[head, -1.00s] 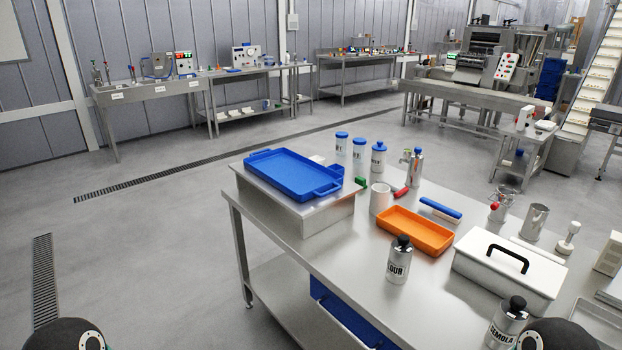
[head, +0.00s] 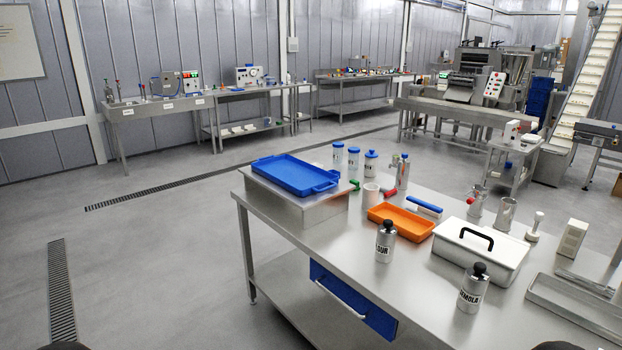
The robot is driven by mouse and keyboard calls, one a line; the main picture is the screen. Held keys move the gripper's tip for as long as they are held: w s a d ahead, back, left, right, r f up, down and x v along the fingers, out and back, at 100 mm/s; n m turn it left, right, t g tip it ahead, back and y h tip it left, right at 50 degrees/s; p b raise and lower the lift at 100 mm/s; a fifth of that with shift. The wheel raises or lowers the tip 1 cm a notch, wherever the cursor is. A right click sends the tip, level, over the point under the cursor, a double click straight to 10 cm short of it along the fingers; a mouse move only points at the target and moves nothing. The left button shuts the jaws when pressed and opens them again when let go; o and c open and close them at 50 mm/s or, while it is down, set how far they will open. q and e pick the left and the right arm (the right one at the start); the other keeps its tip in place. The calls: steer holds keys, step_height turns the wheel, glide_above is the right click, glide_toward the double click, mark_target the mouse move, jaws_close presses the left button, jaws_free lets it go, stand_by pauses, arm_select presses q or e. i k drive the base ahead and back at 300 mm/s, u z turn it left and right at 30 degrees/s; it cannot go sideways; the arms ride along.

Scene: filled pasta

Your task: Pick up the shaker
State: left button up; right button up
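Two steel shakers with black tops stand upright on the steel table (head: 330,235). One, with a label partly reading "OUR" (head: 385,243), is in front of the orange tray. The other, with a label partly reading "MOLA" (head: 472,290), is nearer to me, in front of the white lidded box. They stand apart from each other. Neither of my grippers shows in the head view. Only dark slivers of my own body show at the bottom edge.
A blue tray (head: 291,174) sits on a raised steel block. The orange tray (head: 401,230), the white box (head: 500,256) with its black handle and a steel tray (head: 540,300) surround the shakers. Clear table top lies left of the shakers. Open floor (head: 160,260) lies left of the table.

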mark_target(472, 290)
steer(key=u, duration=0.3)
steer(key=i, duration=1)
steer(key=z, duration=1.55)
steer(key=k, duration=1.1)
steer(key=u, duration=0.1)
steer(key=i, duration=0.25)
steer(key=z, duration=0.05)
